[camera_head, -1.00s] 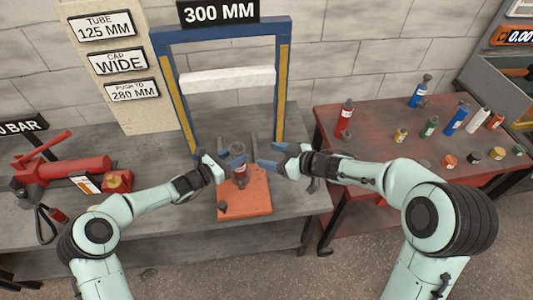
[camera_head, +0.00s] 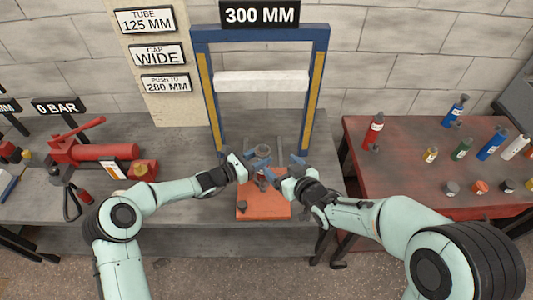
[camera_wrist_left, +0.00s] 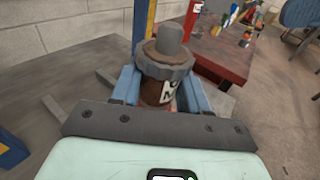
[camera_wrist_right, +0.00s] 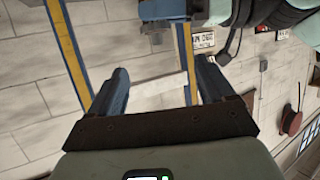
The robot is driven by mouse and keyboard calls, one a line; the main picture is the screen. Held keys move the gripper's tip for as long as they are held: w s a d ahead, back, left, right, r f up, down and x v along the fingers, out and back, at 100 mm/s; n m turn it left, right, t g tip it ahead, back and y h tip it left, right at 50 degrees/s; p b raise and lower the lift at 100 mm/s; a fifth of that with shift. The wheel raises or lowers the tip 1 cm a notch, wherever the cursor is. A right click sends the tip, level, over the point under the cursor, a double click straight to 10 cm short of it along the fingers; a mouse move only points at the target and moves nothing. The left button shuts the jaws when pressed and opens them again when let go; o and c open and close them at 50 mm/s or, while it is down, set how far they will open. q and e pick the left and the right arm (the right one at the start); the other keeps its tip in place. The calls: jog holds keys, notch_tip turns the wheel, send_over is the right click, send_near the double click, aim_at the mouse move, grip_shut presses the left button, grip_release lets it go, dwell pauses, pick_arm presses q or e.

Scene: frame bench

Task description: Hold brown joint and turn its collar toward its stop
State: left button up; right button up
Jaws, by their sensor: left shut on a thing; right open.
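The brown joint (camera_wrist_left: 157,92) stands upright between the blue fingers of my left gripper (camera_wrist_left: 165,90), which is shut on its body. Its grey ridged collar (camera_wrist_left: 165,66) sits above the jaws, with a grey plug on top and a white label below. The joint's grey top (camera_head: 262,150) shows above the orange board (camera_head: 265,206) in the head view, its lower part largely hidden by my grippers. My right gripper (camera_head: 283,170) is open, just right of the joint. In the right wrist view my right gripper (camera_wrist_right: 163,85) has nothing between its fingers. The stop cannot be made out.
A blue frame (camera_head: 319,90) with a white crossbar stands behind the joint. A red pump (camera_head: 105,152) is on the grey bench at left. A red table (camera_head: 400,180) at right holds bottles and caps. The bench between pump and frame is mostly clear.

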aim_at(264, 152)
jog(key=shift+m+h, duration=0.4)
jog(key=shift+h, duration=0.1)
jog(key=x, duration=1.1)
jog(key=shift+a+f, duration=0.2)
jog(key=shift+f, duration=0.2)
jog(key=shift+d, duration=0.1)
jog(key=c, duration=1.1)
